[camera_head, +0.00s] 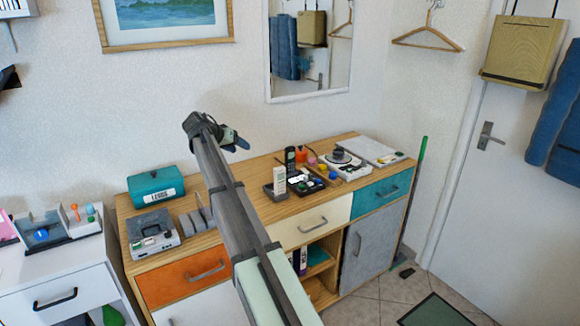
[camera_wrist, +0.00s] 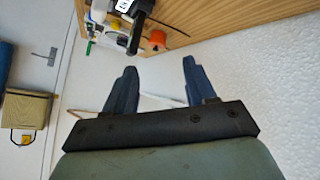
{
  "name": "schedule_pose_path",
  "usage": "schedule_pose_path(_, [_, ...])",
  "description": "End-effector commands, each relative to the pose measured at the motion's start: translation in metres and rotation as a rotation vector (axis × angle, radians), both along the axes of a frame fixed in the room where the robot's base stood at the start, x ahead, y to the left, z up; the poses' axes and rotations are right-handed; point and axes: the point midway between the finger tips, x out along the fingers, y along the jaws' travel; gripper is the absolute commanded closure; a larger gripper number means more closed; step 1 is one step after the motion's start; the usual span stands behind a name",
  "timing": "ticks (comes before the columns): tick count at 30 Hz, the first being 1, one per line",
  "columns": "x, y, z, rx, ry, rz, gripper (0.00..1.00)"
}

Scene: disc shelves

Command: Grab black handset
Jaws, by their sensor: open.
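The black handset (camera_head: 290,158) stands upright toward the back of the wooden sideboard top (camera_head: 240,178), beside a white handset (camera_head: 279,180). In the wrist view a dark upright object, probably the black handset (camera_wrist: 137,32), shows near the top edge, beyond my fingers. My gripper (camera_head: 238,142) is open and empty, above and to the left of the handset in the head view. In the wrist view my gripper (camera_wrist: 155,72) has its two blue fingers apart with nothing between them.
A teal box (camera_head: 156,186) and a grey device (camera_head: 152,234) are on the left of the top. A black tray (camera_head: 306,184), an orange item (camera_head: 301,154) and a white turntable-like device (camera_head: 345,165) are near the handset. The wall and mirror (camera_head: 310,50) are behind.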

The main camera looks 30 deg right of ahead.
Motion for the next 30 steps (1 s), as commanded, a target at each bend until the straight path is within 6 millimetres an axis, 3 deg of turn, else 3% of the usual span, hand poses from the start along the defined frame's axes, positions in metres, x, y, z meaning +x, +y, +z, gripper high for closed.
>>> schedule_pose_path(1, [0.011,0.001,0.009,0.001,-0.017,-0.015,0.45])
schedule_pose_path(5, [0.022,-0.017,0.015,0.052,-0.056,-0.094,0.45])
schedule_pose_path(14, [0.025,-0.07,0.01,0.207,-0.105,-0.278,0.45])
schedule_pose_path(24, [0.027,-0.16,0.011,0.453,-0.175,-0.599,0.45])
schedule_pose_path(30, [0.022,-0.184,0.011,0.523,-0.192,-0.698,0.45])
